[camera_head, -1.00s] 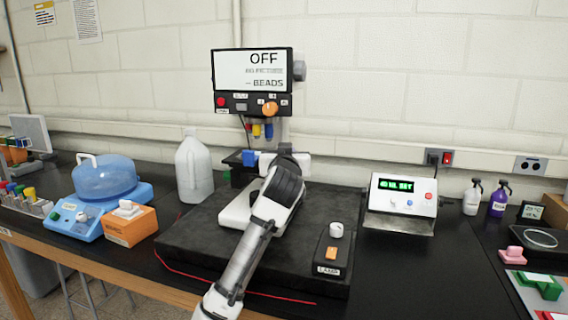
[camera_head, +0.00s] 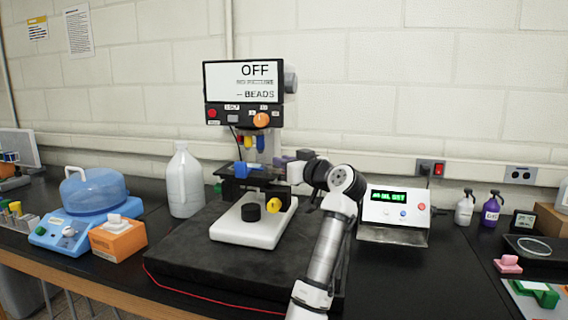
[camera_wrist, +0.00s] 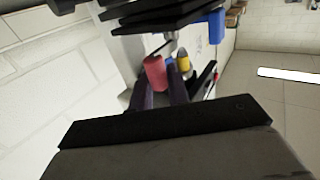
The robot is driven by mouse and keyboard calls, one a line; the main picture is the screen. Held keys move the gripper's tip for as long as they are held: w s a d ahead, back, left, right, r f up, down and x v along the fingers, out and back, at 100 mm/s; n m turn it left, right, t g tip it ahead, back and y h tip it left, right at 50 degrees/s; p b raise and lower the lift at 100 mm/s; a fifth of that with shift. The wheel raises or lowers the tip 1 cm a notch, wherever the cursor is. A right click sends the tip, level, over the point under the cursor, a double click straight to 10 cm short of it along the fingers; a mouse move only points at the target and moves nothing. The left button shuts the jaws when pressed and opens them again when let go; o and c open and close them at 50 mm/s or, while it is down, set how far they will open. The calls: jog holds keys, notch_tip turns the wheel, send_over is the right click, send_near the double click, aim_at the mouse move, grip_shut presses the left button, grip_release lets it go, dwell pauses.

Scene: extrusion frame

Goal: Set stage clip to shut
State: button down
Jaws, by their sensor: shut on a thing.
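The microscope (camera_head: 243,80) stands at the middle of the bench, its screen reading OFF. Its dark stage (camera_head: 232,188) sits under the coloured objectives (camera_head: 248,142), with a blue block at its front (camera_head: 239,170). My gripper (camera_head: 285,161) is at the right side of the stage, the arm coming from the lower right. In the wrist view, its narrow purplish fingers (camera_wrist: 162,92) are close together. They point toward a red cylinder (camera_wrist: 155,72) and a yellow-banded cylinder (camera_wrist: 183,63). What lies between the fingers is unclear. I cannot make out the stage clip's position.
A yellow knob (camera_head: 288,204) is on the microscope's right, above the white base (camera_head: 245,233). A control box with green digits (camera_head: 392,207) stands to the right. A white jug (camera_head: 185,180) and a blue-domed device (camera_head: 98,192) stand to the left.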

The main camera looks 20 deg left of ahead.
jog(key=shift+w+r+n+g+y, duration=0.15)
jog(key=shift+n+g+y, duration=0.15)
jog(key=shift+n+g, duration=0.15)
jog(key=c, duration=1.4)
grip_release()
jog(key=shift+o, duration=0.2)
jog(key=b+v, duration=0.4)
jog(key=v, duration=1)
jog(key=shift+a, duration=0.1)
